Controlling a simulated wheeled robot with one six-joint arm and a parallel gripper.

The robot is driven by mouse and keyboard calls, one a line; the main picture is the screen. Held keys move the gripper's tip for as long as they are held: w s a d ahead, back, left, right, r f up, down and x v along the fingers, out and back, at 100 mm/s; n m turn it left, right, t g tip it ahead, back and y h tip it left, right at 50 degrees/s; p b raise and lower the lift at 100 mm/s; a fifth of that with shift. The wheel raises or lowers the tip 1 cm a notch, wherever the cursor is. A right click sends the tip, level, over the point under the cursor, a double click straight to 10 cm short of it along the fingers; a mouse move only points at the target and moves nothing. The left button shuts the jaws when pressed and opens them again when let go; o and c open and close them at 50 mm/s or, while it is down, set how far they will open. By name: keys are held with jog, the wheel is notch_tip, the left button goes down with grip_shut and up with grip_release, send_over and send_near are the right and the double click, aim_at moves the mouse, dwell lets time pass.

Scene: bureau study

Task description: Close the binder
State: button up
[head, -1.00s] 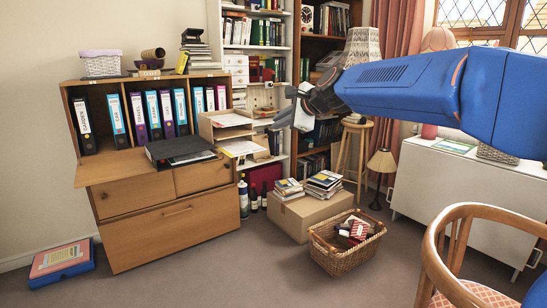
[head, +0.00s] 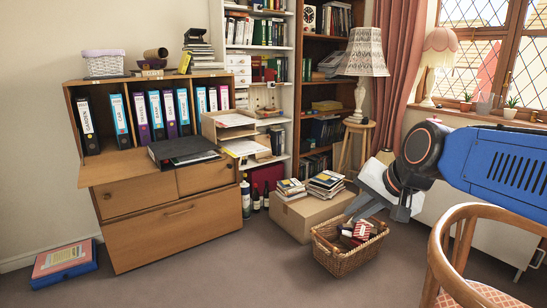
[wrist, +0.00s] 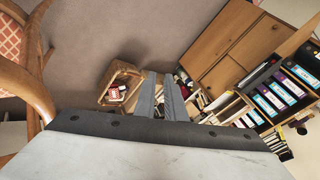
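A black binder (head: 183,152) lies on the lowered flap of the wooden bureau, in front of the row of upright binders. Papers show at its front edge, and its dark cover looks partly raised. I cannot tell its exact angle. The binder also shows small at the right of the wrist view (wrist: 257,76). My gripper (head: 360,208) is well to the right of the bureau, in front of the cardboard box and above the wicker basket, far from the binder. Its two grey fingers (wrist: 162,80) lie close together in the wrist view, with nothing visible held.
A paper tray (head: 238,145) stands right of the binder. A cardboard box (head: 300,218) with books and a wicker basket (head: 345,262) stand on the floor. A wooden chair (head: 450,245) is at the front right. The carpet before the bureau is clear.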

jog(key=s+d+f+n+g+h, duration=0.1)
jog(key=s+d+f+n, duration=0.2)
jog(key=s+f, duration=0.4)
jog(key=s+d+f+n+g+h, duration=0.1)
jog(key=s+d+f, duration=0.4)
jog(key=s, duration=0.6)
jog(key=shift+d+f+n+h, duration=0.15)
jog(key=shift+f+n+h, duration=0.45)
jog(key=shift+f+n, duration=0.35)
